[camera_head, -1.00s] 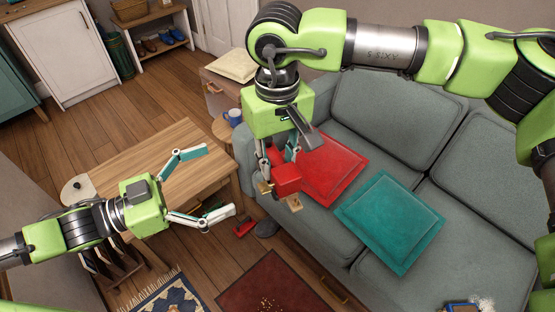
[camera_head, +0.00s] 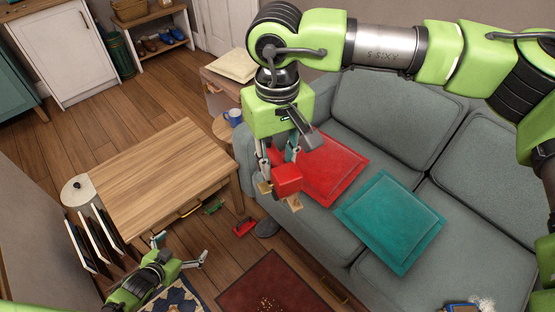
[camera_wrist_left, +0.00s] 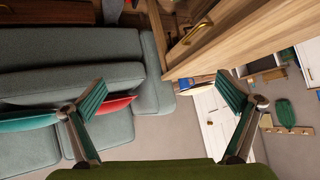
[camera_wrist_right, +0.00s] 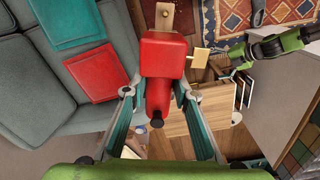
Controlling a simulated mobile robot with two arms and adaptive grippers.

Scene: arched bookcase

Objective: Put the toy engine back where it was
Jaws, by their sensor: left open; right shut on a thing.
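The toy engine (camera_head: 287,180) is a red body with a yellow part and a wooden-coloured part at its end. My right gripper (camera_head: 278,170) is shut on it and holds it up in front of the sofa's left end. It also shows in the right wrist view (camera_wrist_right: 163,55), with the red body between the two fingers. My left gripper (camera_head: 181,248) is open and empty, low beside the wooden table's near edge. Its spread fingers show in the left wrist view (camera_wrist_left: 162,110) with nothing between them.
The wooden table (camera_head: 155,170) has a bare top and a brass handle (camera_head: 190,210) on its front. A small red object (camera_head: 244,228) and a green one (camera_head: 213,207) are near its right side. The grey sofa (camera_head: 385,110) bears a red cushion (camera_head: 335,170) and a teal cushion (camera_head: 395,220).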

